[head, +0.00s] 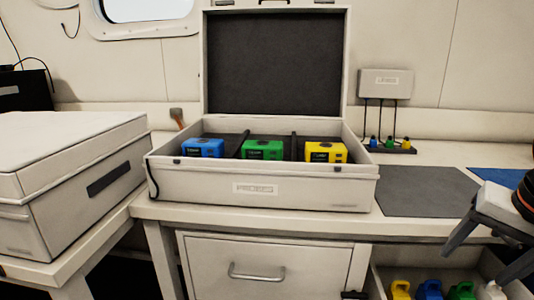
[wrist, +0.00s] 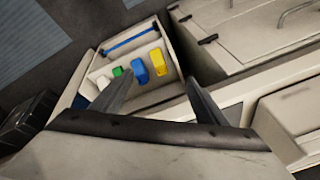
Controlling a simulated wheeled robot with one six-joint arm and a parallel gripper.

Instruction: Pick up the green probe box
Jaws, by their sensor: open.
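The green probe box (head: 262,151) sits in the middle compartment of the open case labelled PROBES (head: 215,186), in the head view. A blue box (head: 203,149) is in the compartment to its left and a yellow box (head: 326,152) in the one to its right. Dark dividers stand between them. My gripper (head: 475,263) is at the right edge of the head view, well apart from the green box. It is open and empty; both fingers show spread in the wrist view (wrist: 157,75). The green probe box cannot be made out in the wrist view.
The case lid stands open behind the boxes. An open drawer (head: 378,283) below the bench holds yellow, blue, green and white items; it also shows in the wrist view (wrist: 172,88). A grey mat (head: 425,191) lies bare right of the case. A large closed case (head: 75,190) stands left.

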